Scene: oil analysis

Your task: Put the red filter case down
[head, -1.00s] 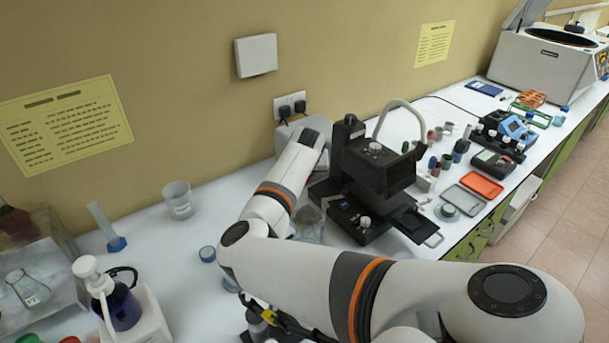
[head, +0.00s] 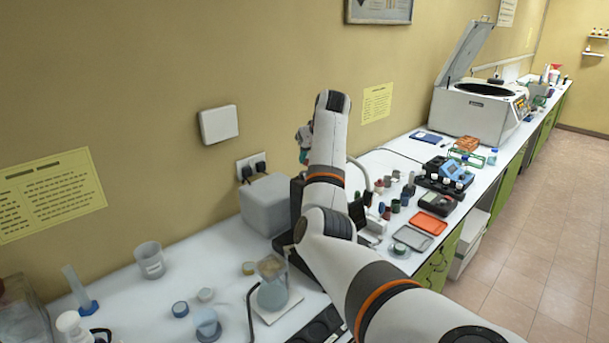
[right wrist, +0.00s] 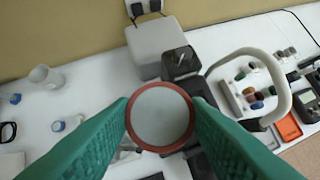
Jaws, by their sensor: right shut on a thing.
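In the right wrist view the red filter case (right wrist: 160,117) is a round piece with a red rim and a pale grey-white face. It sits between the two green fingers of my right gripper (right wrist: 160,108), which is shut on it. The case is held up in the air above the bench. In the head view my right arm reaches up over the bench, and a bit of the gripper (head: 305,137) shows at the left of the raised wrist, mostly hidden by it. My left gripper is in neither view.
Below are a grey box (head: 268,204) by the wall, a flask (head: 272,284) and a beaker (head: 149,260). An orange-red tray (head: 430,222) and a grey tray (head: 412,238) lie near the bench's front edge. A centrifuge with raised lid (head: 485,110) stands farther back. Several small bottles crowd the middle.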

